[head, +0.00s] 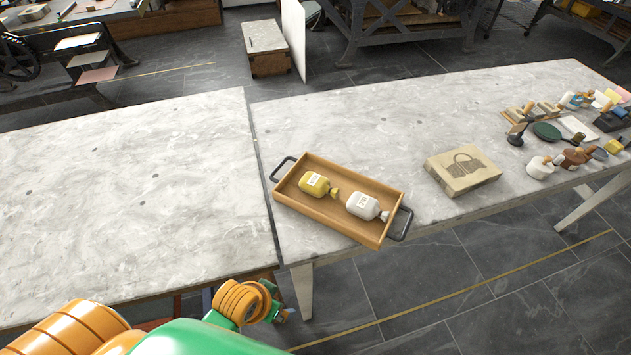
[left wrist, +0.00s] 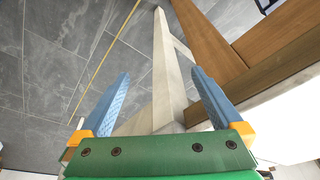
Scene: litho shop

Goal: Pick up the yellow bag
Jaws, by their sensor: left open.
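The yellow bag (head: 315,184) lies in the left half of a wooden tray (head: 325,211) on the right-hand table. It has a white label and a tied neck pointing right. A white bag (head: 363,206) lies beside it in the tray's right half. My left gripper (left wrist: 155,100) shows in the left wrist view with its two blue fingers wide apart and nothing between them. That view shows floor, a table leg and wood edges, and no bag. In the head view my left arm is at the bottom left, and its fingers cannot be made out there. My right gripper is not seen.
The tray has black handles and sits near the front edge of the marble-topped table (head: 340,125). Several stamps and tools crowd the far right. The left table (head: 120,200) is bare.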

